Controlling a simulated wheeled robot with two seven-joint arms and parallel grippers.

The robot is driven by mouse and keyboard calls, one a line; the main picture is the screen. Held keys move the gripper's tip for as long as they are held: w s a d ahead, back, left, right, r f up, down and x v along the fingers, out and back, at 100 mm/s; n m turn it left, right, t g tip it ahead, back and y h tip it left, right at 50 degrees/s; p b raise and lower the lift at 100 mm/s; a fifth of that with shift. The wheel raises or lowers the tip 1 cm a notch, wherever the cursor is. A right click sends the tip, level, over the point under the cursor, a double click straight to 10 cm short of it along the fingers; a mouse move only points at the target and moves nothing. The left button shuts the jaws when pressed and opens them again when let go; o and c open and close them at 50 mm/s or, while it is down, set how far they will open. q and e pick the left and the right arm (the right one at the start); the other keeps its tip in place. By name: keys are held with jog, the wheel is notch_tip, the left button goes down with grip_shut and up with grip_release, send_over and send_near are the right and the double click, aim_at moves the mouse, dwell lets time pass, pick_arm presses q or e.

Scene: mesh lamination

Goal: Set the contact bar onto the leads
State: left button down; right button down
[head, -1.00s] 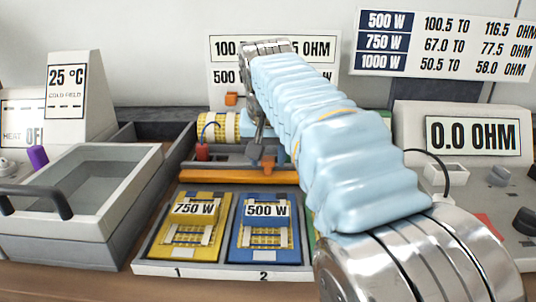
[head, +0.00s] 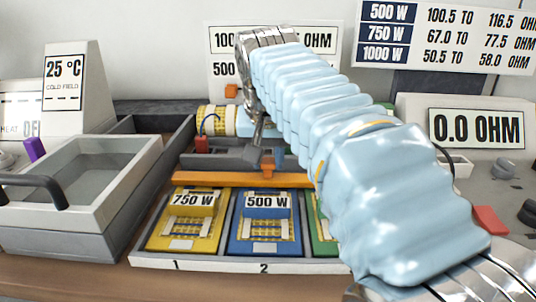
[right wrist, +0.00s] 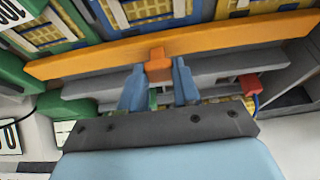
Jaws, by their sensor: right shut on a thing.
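The orange contact bar (head: 225,179) is held level above the back edge of the card tray. It also shows in the right wrist view (right wrist: 240,39), stretching across the ends of the cards. My right gripper (head: 267,160) is shut on the bar's upright orange tab; in the right wrist view its two blue-grey fingers (right wrist: 158,82) clasp the tab from both sides. The yellow 750 W card (head: 181,243) and the blue 500 W card (head: 265,246) lie in slots 1 and 2. Whether the bar touches any leads cannot be told. My left gripper is out of view.
A green card (head: 322,235) lies right of the blue one, mostly hidden by my right arm. A grey rail (head: 228,160) and a red clip (head: 201,144) are behind the bar. A grey basin (head: 85,165) stands left; the meter (head: 476,128) reads 0.0 OHM.

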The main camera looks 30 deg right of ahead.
jog(key=shift+s+a+f, duration=0.1)
jog(key=shift+a, duration=0.05)
jog(key=c, duration=0.9)
grip_release()
jog(key=shift+s, duration=0.15)
jog(key=shift+o, duration=0.5)
jog(key=shift+r, duration=0.2)
jog(key=shift+r, duration=0.35)
jog(key=p+v, duration=0.1)
jog(key=v, duration=1.2)
